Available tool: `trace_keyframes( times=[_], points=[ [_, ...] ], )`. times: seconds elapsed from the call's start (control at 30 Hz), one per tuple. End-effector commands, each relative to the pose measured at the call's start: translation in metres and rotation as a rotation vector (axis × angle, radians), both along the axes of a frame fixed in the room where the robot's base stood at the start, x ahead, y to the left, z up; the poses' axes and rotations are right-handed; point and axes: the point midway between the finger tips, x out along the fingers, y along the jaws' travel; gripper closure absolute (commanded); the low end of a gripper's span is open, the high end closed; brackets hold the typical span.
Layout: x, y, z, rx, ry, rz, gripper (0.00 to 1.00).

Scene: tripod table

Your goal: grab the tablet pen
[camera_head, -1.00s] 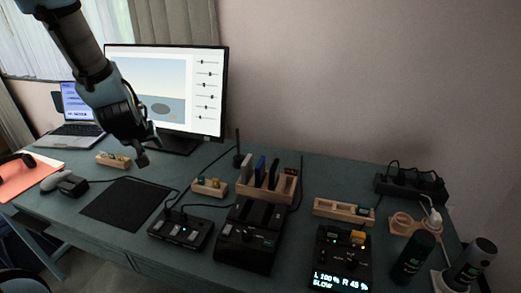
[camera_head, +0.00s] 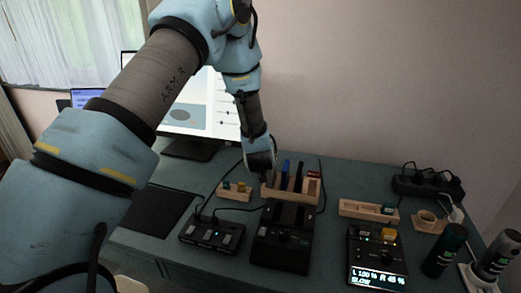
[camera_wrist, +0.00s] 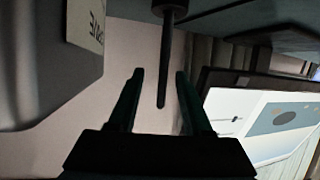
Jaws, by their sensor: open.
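The tablet pen appears to be the thin dark rod (camera_wrist: 166,50) in the wrist view. It comes down from the upper edge, and its free end lies between my two fingers in the picture. My gripper (camera_wrist: 160,76) is open, with one finger on each side of the rod and gaps showing on both sides. I cannot tell how deep the rod sits between the fingers. In the head view my gripper (camera_head: 265,178) is at the left end of the wooden rack and hides the pen.
The wooden rack (camera_head: 307,198) with upright slabs is close beside my gripper; a large grey block (camera_wrist: 45,60) with a label fills the wrist view's left. The monitor (camera_head: 200,143) stands behind. A black dock (camera_head: 283,246) and a button box (camera_head: 212,233) stand in front.

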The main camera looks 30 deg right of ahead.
Motion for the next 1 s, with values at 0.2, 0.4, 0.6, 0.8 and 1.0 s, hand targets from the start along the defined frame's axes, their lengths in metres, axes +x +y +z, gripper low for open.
trace_keyframes(
  times=[0.2, 0.4, 0.6, 0.8, 1.0],
  points=[
    [0.020, -0.008, -0.006, 0.002, 0.003, 0.003, 0.50],
    [0.039, -0.018, -0.017, 0.000, 0.001, 0.000, 0.50],
    [0.043, -0.020, -0.020, 0.001, 0.002, 0.000, 0.50],
    [0.043, -0.020, -0.020, 0.001, 0.002, 0.000, 0.60],
    [0.043, -0.020, -0.020, 0.000, 0.001, 0.000, 0.83]
  ],
)
